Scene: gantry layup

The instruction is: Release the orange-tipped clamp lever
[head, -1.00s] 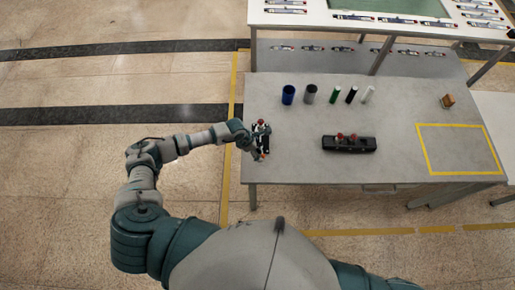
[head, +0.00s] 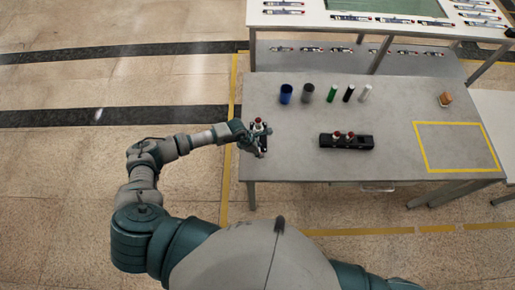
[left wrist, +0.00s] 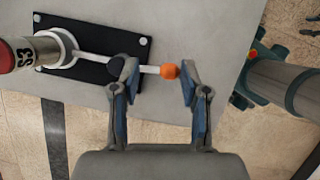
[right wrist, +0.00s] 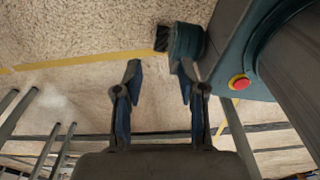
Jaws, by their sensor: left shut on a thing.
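The clamp lever is a thin metal bar with an orange tip (left wrist: 169,71). It runs out from a white ring (left wrist: 55,48) on a black base plate (left wrist: 98,38) in the left wrist view. A tube marked S3 with a red cap (left wrist: 6,57) stands in the ring. My left gripper (left wrist: 158,72) has its fingers on either side of the lever's tip end and is shut on it. In the head view my left gripper (head: 256,146) is at the fixture near the table's left edge. My right gripper (right wrist: 157,75) is open and empty, away from the table.
The grey table (head: 290,165) carries a black rack (head: 346,141) with two red-capped pieces. Behind it stand several cylinders, including a blue one (head: 286,93). A yellow-outlined area (head: 455,148) at the right is empty. A white shelf (head: 300,18) rises at the back.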

